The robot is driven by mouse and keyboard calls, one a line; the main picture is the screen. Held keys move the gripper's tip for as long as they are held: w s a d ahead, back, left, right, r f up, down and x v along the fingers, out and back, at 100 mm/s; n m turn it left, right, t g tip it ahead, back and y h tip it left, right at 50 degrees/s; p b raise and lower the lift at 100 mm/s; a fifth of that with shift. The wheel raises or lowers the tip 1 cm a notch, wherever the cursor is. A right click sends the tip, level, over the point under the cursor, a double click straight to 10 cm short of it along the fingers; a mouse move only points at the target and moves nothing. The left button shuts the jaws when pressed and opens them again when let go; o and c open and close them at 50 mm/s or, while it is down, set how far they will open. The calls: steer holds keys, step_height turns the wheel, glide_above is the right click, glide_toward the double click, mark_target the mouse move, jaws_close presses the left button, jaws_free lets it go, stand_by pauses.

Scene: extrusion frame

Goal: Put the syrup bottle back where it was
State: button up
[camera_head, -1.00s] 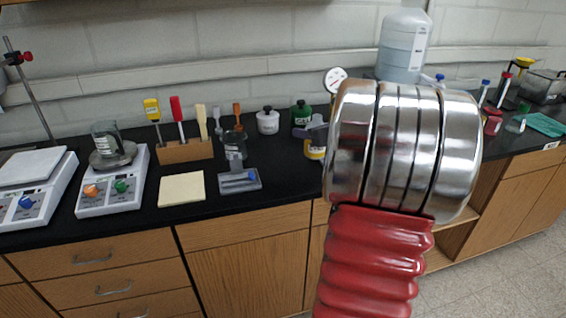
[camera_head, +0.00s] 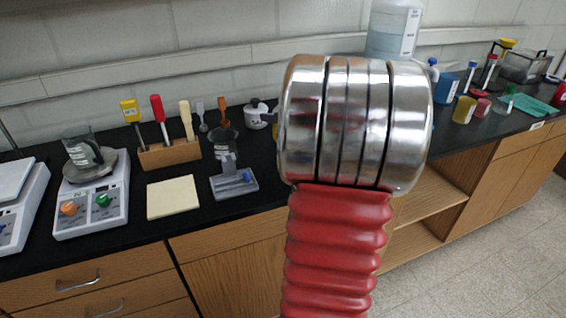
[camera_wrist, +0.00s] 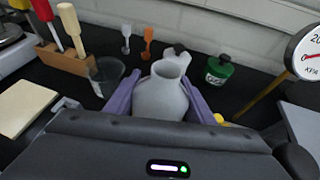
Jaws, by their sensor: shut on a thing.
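A pale grey bottle (camera_wrist: 160,100) with a narrow open neck is between the purple fingers of my gripper (camera_wrist: 161,88) in the wrist view. The gripper is shut on it, and the bottle looks upright. No label shows on it, so I cannot read that it is syrup. My wrist housing hides its lower part, so I cannot tell whether it touches the counter. In the head view, my arm hides the gripper and this bottle.
A white bottle with a black cap (camera_wrist: 178,50) and a green bottle (camera_wrist: 218,70) stand behind it. A dark beaker (camera_wrist: 105,75) is to the left, a pressure gauge (camera_wrist: 308,55) to the right. The head view shows a balance (camera_head: 92,205), wooden tool block (camera_head: 170,154) and large jug (camera_head: 392,30).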

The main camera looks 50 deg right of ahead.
steer(key=shift+s+d+f, duration=0.1)
steer(key=shift+s+f, duration=0.05)
steer(key=shift+f, duration=2.95)
steer(key=shift+f, duration=1.9)
steer(key=o, duration=1.2)
steer(key=shift+c, duration=0.2)
steer(key=shift+s+r, duration=0.3)
steer(key=shift+s, duration=0.25)
steer(key=v, duration=1)
steer(key=shift+s+a+r, duration=0.15)
steer(key=shift+s+a, duration=0.1)
steer(key=shift+s, duration=0.1)
